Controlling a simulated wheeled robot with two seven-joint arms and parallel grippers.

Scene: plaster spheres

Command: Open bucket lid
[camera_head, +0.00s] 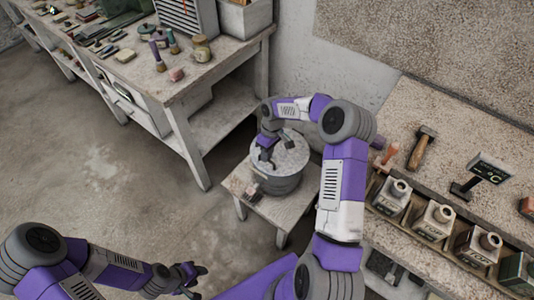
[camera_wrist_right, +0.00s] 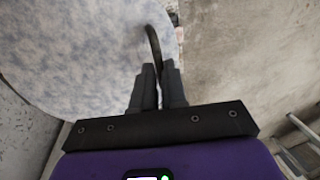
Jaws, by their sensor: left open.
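A grey round bucket (camera_head: 282,184) stands on a small low table, with its speckled pale lid (camera_head: 292,157) on top. In the right wrist view the lid (camera_wrist_right: 75,55) fills the upper left, and a dark curved handle (camera_wrist_right: 153,42) rises at its edge. My right gripper (camera_head: 265,157) is down at the lid. In the right wrist view its fingers (camera_wrist_right: 158,72) are close together with the handle between their tips. My left gripper (camera_head: 193,278) is open and empty at the bottom of the head view, well away from the bucket.
A workbench (camera_head: 185,90) with tools stands at the upper left. A right-hand bench holds a hammer (camera_head: 421,147) and several square bottles (camera_head: 434,220). The floor at left is clear.

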